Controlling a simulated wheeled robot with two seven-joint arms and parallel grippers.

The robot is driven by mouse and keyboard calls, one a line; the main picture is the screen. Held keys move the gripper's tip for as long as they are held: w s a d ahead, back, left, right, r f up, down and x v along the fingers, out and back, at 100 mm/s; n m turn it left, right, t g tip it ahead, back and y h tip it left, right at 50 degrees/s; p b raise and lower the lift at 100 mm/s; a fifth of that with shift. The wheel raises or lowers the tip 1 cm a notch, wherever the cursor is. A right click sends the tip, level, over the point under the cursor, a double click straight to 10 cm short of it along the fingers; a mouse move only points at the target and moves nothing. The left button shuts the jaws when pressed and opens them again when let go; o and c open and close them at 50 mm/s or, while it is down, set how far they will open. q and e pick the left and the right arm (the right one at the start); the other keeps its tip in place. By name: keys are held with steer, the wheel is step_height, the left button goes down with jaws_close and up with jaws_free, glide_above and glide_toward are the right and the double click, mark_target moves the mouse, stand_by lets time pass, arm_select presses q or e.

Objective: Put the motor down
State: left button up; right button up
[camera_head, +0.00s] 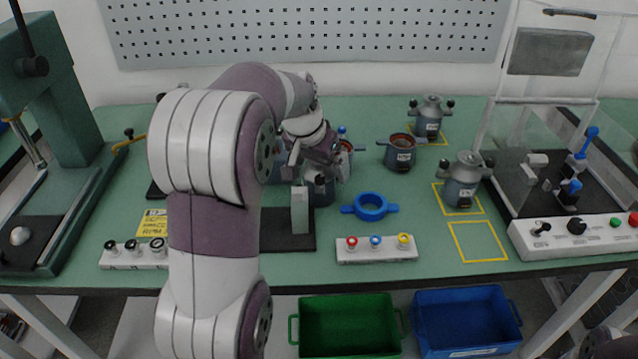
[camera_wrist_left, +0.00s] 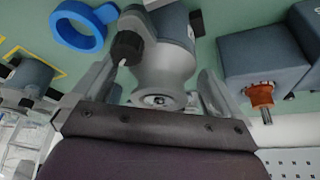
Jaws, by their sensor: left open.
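A grey motor (camera_head: 321,190) with a dark side knob stands on the green bench, just behind a small upright grey block. My left gripper (camera_head: 316,168) is over it, with the arm hiding part of it. In the left wrist view the motor (camera_wrist_left: 163,62) sits between the two spread fingers of my left gripper (camera_wrist_left: 158,92), with visible gaps beside it. Two similar motors stand in yellow outlines, one at the right (camera_head: 462,182) and one at the back (camera_head: 429,118). My right gripper is not in view.
A blue ring (camera_head: 370,207) and a button strip (camera_head: 376,248) lie right of the motor. An open-topped grey housing (camera_head: 399,154) stands behind. An empty yellow outline (camera_head: 478,241) is at front right. A clear-guarded test station (camera_head: 570,235) is far right, a green press (camera_head: 62,120) far left.

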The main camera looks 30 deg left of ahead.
arm_select(q)
steer(key=shift+w+f, duration=0.15)
steer(key=shift+f, duration=0.25)
steer(key=shift+r, duration=0.1)
jaws_close()
